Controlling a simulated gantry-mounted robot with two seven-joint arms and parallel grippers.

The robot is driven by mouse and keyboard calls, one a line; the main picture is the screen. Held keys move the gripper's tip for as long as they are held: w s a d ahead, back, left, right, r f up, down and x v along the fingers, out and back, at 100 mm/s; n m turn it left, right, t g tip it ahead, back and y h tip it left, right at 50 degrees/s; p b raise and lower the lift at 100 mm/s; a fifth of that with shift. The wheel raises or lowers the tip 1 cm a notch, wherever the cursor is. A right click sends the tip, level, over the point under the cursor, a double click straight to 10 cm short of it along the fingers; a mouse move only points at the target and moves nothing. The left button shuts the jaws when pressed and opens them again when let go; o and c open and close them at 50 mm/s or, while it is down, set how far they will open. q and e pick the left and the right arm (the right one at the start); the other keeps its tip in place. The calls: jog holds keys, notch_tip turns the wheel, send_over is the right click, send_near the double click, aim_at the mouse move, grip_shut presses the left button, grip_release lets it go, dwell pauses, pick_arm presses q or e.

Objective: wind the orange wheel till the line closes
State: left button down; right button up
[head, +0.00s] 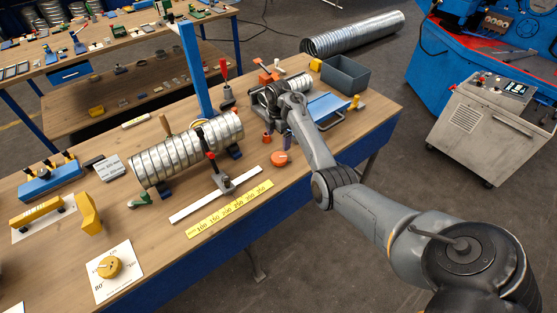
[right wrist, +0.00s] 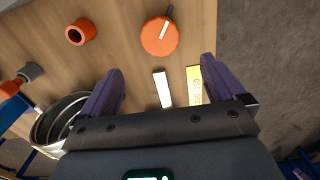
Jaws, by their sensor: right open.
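The orange wheel (head: 279,158) is a flat round disc on the table near its front edge, just past the end of a long white strip (head: 215,195). In the right wrist view the wheel (right wrist: 156,40) shows a short white mark and a small knob at its far rim. The white strip (right wrist: 163,88) lies apart from it; the mark is tilted against the strip's direction. My right gripper (right wrist: 161,65) is open and empty, its purple fingers spread wide, with the wheel beyond the fingertips. In the head view my right arm partly hides this gripper. My left gripper is not in view.
A ribbed metal duct (head: 185,150) lies left of the wheel. A yellow number scale (head: 230,208) lies along the strip. A small orange cup (head: 267,138) stands close behind the wheel.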

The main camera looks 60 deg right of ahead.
aim_at(278, 157)
notch_tip(278, 157, down, 10)
jog(key=shift+f+b, duration=0.2)
jog(key=shift+b, duration=0.45)
jog(key=c, duration=1)
jog(key=shift+c, duration=0.2)
